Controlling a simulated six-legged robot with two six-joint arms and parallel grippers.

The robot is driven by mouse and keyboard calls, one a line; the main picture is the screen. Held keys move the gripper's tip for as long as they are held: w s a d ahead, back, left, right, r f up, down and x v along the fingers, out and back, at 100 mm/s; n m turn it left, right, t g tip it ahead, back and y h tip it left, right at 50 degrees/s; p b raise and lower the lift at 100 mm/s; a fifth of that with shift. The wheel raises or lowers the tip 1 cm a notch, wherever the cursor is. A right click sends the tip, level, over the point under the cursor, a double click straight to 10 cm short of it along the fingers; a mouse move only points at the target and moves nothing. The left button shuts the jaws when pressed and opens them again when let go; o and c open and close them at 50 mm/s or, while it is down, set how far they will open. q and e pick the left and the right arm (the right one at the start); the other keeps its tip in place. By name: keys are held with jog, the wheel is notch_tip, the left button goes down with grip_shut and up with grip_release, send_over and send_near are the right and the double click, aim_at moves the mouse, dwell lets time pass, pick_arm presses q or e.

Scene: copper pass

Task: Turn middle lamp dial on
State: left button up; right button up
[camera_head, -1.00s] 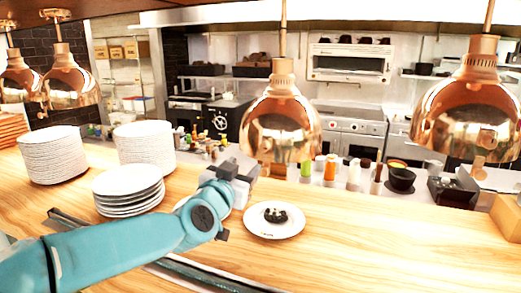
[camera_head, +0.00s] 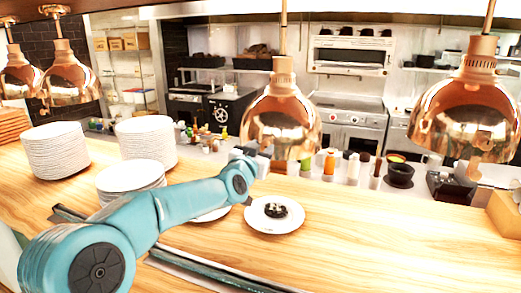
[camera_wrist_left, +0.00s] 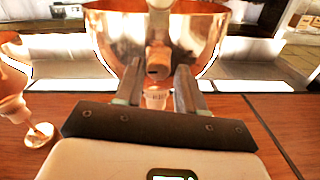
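The middle copper heat lamp (camera_head: 284,118) hangs from a rod over the counter in the head view. A copper lamp fills the top of the left wrist view (camera_wrist_left: 115,35), with a short round copper dial (camera_wrist_left: 158,63) jutting from it. My left gripper (camera_wrist_left: 159,88) is open, with its two fingers on either side of the dial in that view; I cannot tell whether they touch it. In the head view the gripper (camera_head: 252,157) is at the lower left of the middle lamp, partly hidden by my wrist. My right gripper is not in view.
More copper lamps hang at the left (camera_head: 68,80) and right (camera_head: 468,112). Stacked white plates (camera_head: 57,150) stand on the wooden counter (camera_head: 380,235). A plate with dark food (camera_head: 272,228) sits below the middle lamp. The counter's right front is clear.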

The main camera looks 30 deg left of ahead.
pick_arm(q)
jog(key=shift+d, duration=0.1)
grip_shut()
jog(key=shift+n, duration=0.3)
jog(key=shift+f+n+b, duration=0.1)
jog(key=shift+n+b, duration=0.65)
jog(key=shift+n, duration=0.25)
jog(key=n+b, duration=0.1)
jog(key=n, duration=0.2)
jog(key=n+b, duration=0.2)
jog(key=n, duration=0.4)
jog(key=shift+n, duration=0.4)
jog(key=n+b, duration=0.1)
jog(key=n, duration=0.4)
jog(key=shift+n, duration=0.3)
